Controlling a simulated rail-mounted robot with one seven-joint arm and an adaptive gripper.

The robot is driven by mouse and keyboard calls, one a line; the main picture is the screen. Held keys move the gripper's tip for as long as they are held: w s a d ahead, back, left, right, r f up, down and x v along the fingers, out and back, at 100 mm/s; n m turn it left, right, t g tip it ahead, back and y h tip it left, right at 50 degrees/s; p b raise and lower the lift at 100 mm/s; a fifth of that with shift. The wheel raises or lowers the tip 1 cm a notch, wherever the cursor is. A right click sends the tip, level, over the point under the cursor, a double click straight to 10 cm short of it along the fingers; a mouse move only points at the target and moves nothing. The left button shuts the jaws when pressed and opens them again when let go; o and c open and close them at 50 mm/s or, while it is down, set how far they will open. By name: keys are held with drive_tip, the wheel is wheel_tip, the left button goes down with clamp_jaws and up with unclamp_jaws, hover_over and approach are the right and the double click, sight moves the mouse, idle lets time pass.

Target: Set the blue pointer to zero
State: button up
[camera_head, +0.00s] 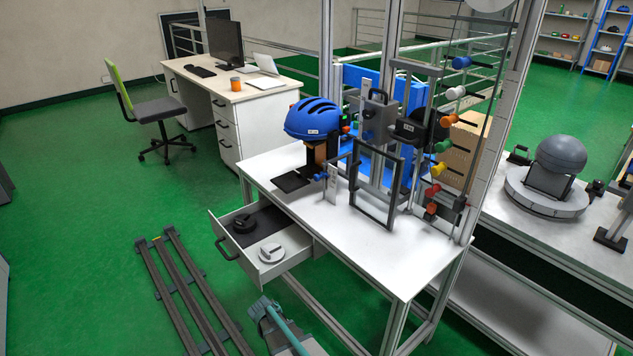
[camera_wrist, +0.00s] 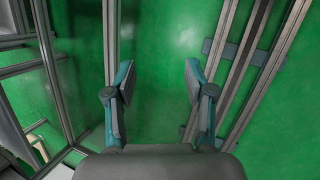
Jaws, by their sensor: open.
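A blue knob (camera_head: 461,62) sits highest among several coloured knobs on the tower at the right end of the white table. Another blue knob (camera_head: 320,176) stands beside a small pale upright strip (camera_head: 332,184) near the helmet. I cannot tell which of them is the blue pointer, and no reading is legible. My gripper (camera_wrist: 157,78) is open and empty over the green floor in the wrist view. A grey and teal part of my arm shows at the bottom of the head view, in front of the drawer and apart from both knobs.
The table (camera_head: 407,262) holds a blue helmet (camera_head: 313,118) and a dark upright frame (camera_head: 377,186). Its open drawer (camera_head: 270,268) juts out at the front left. Metal rails (camera_head: 186,290) lie on the floor. The table's front right is bare.

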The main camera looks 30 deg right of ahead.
drive_tip(key=w+d+r+n+t+h, duration=0.1)
drive_tip(key=w+d+r+n+h, duration=0.1)
drive_tip(key=w+d+r, duration=0.2)
drive_tip(key=w+d+r+n+t+h+b, duration=0.1)
drive_tip(key=w+d+r, duration=0.4)
drive_tip(key=w, duration=0.5)
drive_tip(key=w+d+r+n+h, duration=0.2)
drive_tip(key=w+d+r, duration=0.3)
drive_tip(key=w, duration=0.3)
drive_tip(key=shift+w+r+n+t+h, duration=0.1)
drive_tip(key=shift+r+n+t+h, duration=0.25)
drive_tip(key=shift+r+h, duration=0.35)
drive_tip(key=n+t+h, duration=0.2)
drive_tip(key=n+h, duration=0.5)
drive_tip(key=n, duration=0.4)
approach(315, 178)
drive_tip(key=shift+g, duration=0.25)
drive_tip(key=d, duration=0.3)
drive_tip(key=w+d, duration=0.1)
drive_tip(key=d, duration=0.6)
drive_tip(key=shift+w+d, duration=0.15)
drive_tip(key=shift+d, duration=0.15)
clamp_jaws()
drive_tip(key=shift+p, duration=0.3)
